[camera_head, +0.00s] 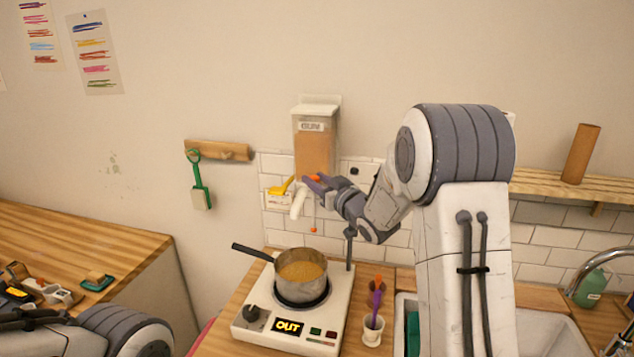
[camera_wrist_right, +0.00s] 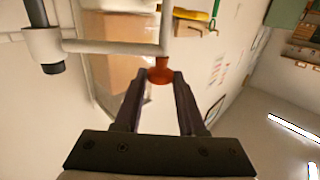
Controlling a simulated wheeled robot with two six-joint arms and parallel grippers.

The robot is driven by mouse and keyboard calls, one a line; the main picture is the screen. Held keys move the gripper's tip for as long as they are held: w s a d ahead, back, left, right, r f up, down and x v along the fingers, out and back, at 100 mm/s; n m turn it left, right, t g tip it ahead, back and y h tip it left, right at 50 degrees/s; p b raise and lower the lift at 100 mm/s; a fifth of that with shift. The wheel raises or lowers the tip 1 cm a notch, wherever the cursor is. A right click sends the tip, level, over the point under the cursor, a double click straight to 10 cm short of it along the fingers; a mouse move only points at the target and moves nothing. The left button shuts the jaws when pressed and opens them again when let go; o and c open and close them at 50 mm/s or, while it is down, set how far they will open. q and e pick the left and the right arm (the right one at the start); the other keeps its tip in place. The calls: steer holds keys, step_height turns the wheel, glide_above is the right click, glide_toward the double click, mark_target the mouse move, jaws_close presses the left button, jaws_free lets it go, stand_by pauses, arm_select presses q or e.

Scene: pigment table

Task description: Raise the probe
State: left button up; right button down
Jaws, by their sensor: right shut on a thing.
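My right gripper (camera_head: 314,180) is shut on an orange-red knob (camera_wrist_right: 160,72), at the front of the GUM dispenser. In the right wrist view both fingertips touch the knob's sides, and a pale bar (camera_wrist_right: 115,46) runs beside it. Below the gripper in the head view, a thin probe (camera_head: 313,214) hangs with a small orange end. It is above and clear of the metal pot (camera_head: 302,272), which holds golden grains or liquid. My left gripper is out of frame.
The dispenser (camera_head: 316,150) is on the wall behind. A dark post (camera_head: 350,246) stands at the hotplate's back right. A white cup (camera_head: 373,332) with a purple utensil stands right of the hotplate. The sink (camera_head: 545,325) is further right.

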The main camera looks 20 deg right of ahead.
steer(key=c, duration=0.5)
jaws_free()
steer(key=shift+r, duration=0.4)
steer(key=shift+f, duration=0.1)
steer(key=s+d+b, duration=0.2)
steer(key=s+b, duration=0.2)
steer(key=s, duration=0.6)
steer(key=shift+s, duration=0.2)
